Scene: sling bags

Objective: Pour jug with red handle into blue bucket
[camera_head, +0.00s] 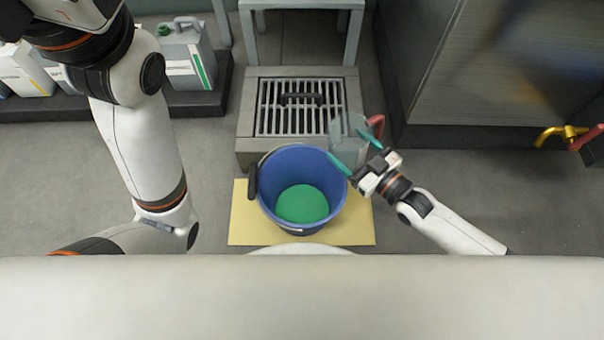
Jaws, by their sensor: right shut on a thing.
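The blue bucket (333,203) stands on a yellow mat (240,225), with a dark grip on its left side and a round green area (302,204) inside at the bottom. The clear jug (351,131) has a red handle (376,124) on its right side. It is beyond the bucket's far right rim, by the right edge of the grated block. My right gripper (355,152) has its teal fingers around the jug and is shut on it. I cannot tell the jug's tilt or contents. My left arm is at the left; its gripper does not show.
A grey block with a metal grate (300,105) lies behind the bucket. White and grey canisters (188,52) stand on a dark low shelf at the back left. A brass tap with a red handle (562,134) is at the right. Floor on both sides of the mat is clear.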

